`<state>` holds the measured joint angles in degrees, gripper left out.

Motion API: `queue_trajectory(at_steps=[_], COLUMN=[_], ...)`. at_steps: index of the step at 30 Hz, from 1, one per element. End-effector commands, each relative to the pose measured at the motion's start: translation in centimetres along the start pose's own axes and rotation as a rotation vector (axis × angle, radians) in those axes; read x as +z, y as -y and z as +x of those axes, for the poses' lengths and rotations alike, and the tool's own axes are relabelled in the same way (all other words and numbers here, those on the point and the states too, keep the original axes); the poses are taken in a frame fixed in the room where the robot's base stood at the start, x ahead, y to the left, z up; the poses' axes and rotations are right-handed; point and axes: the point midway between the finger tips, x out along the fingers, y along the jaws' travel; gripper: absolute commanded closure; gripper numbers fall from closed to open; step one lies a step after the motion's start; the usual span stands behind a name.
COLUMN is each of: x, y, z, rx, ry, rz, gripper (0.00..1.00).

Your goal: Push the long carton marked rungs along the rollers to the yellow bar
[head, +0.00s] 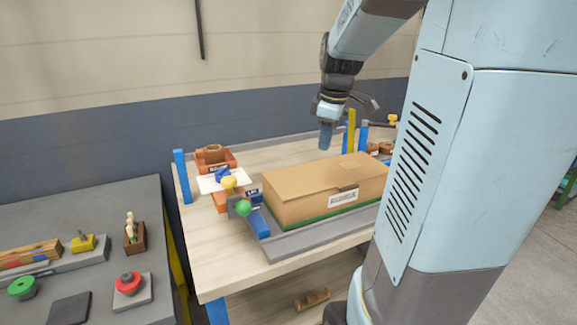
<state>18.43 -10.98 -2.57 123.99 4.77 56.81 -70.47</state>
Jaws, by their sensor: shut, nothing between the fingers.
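The long brown carton (310,190) lies on a low bed with a green edge and a grey front rail (320,235) on the workbench. A white label (343,197) is on its front side, too small to read surely. The rollers themselves are hidden under the carton. My gripper (326,146) points down above the carton's far side, shut and empty; whether it touches the carton is unclear. A yellow upright piece (351,130) stands behind the carton; I cannot tell if it is the yellow bar. My arm column hides the carton's right end.
At the carton's left end are a blue block (260,224), a green ball (243,208) and a yellow ball (229,183). An orange bin (215,158) stands behind them. Blue posts rise from the bench. A dark side table (60,220) holds tools and a red button (129,282).

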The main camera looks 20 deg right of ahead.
Motion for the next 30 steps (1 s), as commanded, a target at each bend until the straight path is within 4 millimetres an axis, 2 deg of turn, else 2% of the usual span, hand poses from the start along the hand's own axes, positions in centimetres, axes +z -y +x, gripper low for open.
queue_trajectory(at_steps=[1,3,8,15,18,24,30], x=[0.5,1.1,3.2,7.4,8.9,10.7,10.3], y=[-1.7,-3.7,-8.2,-14.1,-15.7,-17.2,-16.9], z=[0.9,2.0,4.9,9.8,11.5,13.2,13.5], rx=[-0.022,-0.049,-0.114,-0.202,-0.226,-0.248,-0.251], ry=[0.01,0.015,0.012,-0.029,-0.051,-0.078,-0.085], rz=[-0.046,-0.128,-0.31,-0.572,-0.657,-0.749,-0.769], gripper=[1.0,1.0,1.0,1.0,1.0,1.0,1.0])
